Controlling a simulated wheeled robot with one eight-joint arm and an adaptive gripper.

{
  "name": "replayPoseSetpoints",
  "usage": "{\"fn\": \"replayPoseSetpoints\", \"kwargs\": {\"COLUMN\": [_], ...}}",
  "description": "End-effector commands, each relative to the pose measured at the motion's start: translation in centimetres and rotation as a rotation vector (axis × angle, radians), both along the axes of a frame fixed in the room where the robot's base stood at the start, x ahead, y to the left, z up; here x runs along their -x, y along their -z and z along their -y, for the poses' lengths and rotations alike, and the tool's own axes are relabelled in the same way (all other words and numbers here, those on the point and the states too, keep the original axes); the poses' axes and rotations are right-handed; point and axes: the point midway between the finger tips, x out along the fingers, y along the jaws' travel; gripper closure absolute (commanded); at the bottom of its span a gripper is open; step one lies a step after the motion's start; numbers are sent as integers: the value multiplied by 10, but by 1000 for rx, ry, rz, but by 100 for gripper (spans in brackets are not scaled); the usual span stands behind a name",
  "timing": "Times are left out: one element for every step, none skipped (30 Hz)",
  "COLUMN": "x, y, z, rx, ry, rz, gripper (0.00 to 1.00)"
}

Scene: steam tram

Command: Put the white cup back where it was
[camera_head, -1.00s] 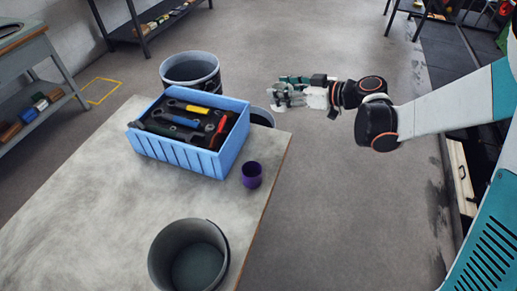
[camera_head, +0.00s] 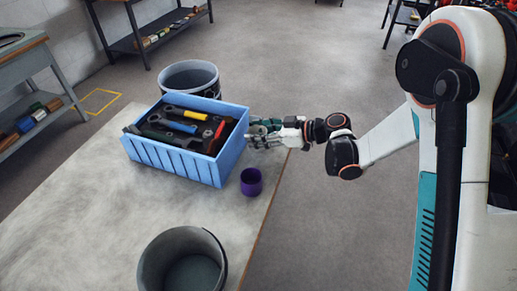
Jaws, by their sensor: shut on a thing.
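My gripper (camera_head: 262,134) is shut at the right end of the blue crate, over the table's right edge. A small pale thing shows among its fingers, consistent with the white cup, but its outline is mostly hidden by the fingers. No other white cup is in view. A purple cup (camera_head: 251,182) stands upright on the grey table (camera_head: 80,215), just below my gripper in the picture and near the crate's front right corner.
The blue crate (camera_head: 172,160) holds several tools. A grey bucket (camera_head: 182,258) stands at the table's front. A dark bucket (camera_head: 189,77) stands behind the crate. The table's left part is clear. Shelves (camera_head: 160,38) stand at the back.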

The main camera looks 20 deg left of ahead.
Motion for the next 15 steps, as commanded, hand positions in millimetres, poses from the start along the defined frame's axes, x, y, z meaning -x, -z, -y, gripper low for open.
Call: {"fn": "replayPoseSetpoints", "kwargs": {"x": [0, 0, 0, 0, 0, 0, 0, 0, 0, 0, 0, 0, 0, 0, 0], "y": [7, 8, 10, 11, 12, 14, 17, 20, 26, 31, 36, 42, 46, 50, 53], "z": [0, 0, 0, 0, 0, 0, 0, 0, 0, 0, 0, 0, 0, 0, 0], "rx": [0, 0, 0, 0, 0, 0, 0, 0, 0, 0, 0, 0, 0, 0, 0], "ry": [0, 0, 0, 0, 0, 0, 0, 0, 0, 0, 0, 0, 0, 0, 0], "rz": [0, 0, 0, 0, 0, 0, 0, 0, 0, 0, 0, 0, 0, 0, 0], "gripper": [85, 85, 85, 85, 85, 85, 85, 85, 85, 85, 85, 85, 85, 85, 85]}}
